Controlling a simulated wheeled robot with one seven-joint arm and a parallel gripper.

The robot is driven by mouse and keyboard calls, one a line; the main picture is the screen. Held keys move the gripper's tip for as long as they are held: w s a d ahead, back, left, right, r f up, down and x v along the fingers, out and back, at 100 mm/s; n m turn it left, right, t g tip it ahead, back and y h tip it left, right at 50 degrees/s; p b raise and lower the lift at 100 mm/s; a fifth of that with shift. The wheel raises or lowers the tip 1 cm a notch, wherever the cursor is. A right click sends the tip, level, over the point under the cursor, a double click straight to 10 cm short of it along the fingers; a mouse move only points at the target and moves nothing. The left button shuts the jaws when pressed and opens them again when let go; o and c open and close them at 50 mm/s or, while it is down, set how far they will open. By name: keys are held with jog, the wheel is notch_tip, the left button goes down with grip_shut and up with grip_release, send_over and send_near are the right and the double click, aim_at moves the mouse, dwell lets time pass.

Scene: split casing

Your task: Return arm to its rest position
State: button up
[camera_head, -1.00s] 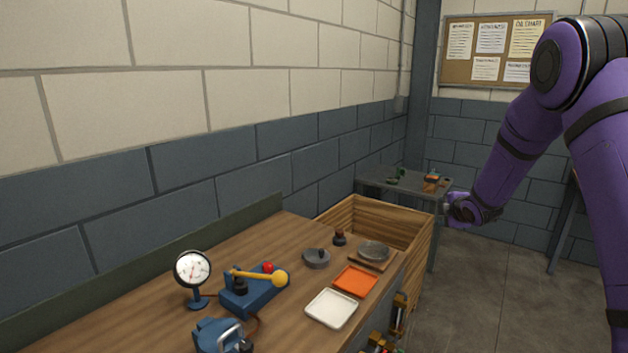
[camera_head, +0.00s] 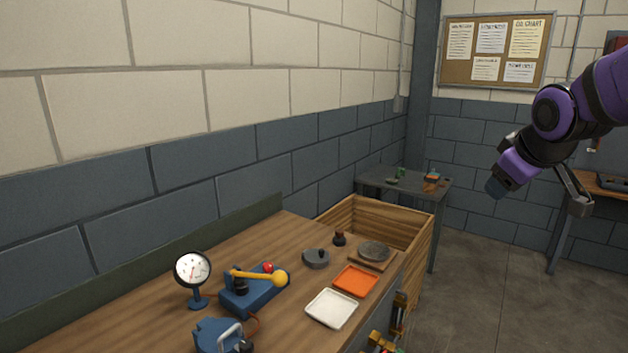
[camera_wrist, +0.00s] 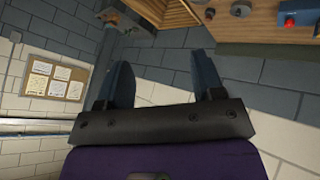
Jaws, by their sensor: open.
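My purple arm reaches in from the right edge in the head view, bent back at the wrist. My gripper (camera_head: 497,186) hangs in free air to the right of the workbench, in front of the far blue-grey wall. In the wrist view, its two blue-grey fingers stand apart with nothing between them, so my gripper (camera_wrist: 163,78) is open and empty. It touches nothing that I can see.
The wooden workbench (camera_head: 150,313) holds a dial gauge (camera_head: 192,270), a blue fixture with a yellow-knobbed lever (camera_head: 262,285), a white tray (camera_head: 331,308) and an orange tray (camera_head: 355,281). A wooden crate (camera_head: 424,250) and a grey table (camera_head: 375,180) stand behind. Open floor lies right.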

jog(key=s+a+m+g, duration=0.1)
jog(key=s+a+m, duration=0.1)
jog(key=s, duration=0.9)
jog(key=s+a+m+g+y, duration=0.1)
jog(key=s+a+m, duration=0.1)
jog(key=s, duration=0.9)
jog(key=shift+a+f+m+g, duration=0.3)
jog(key=shift+m+g, duration=0.1)
jog(key=shift+m, duration=0.4)
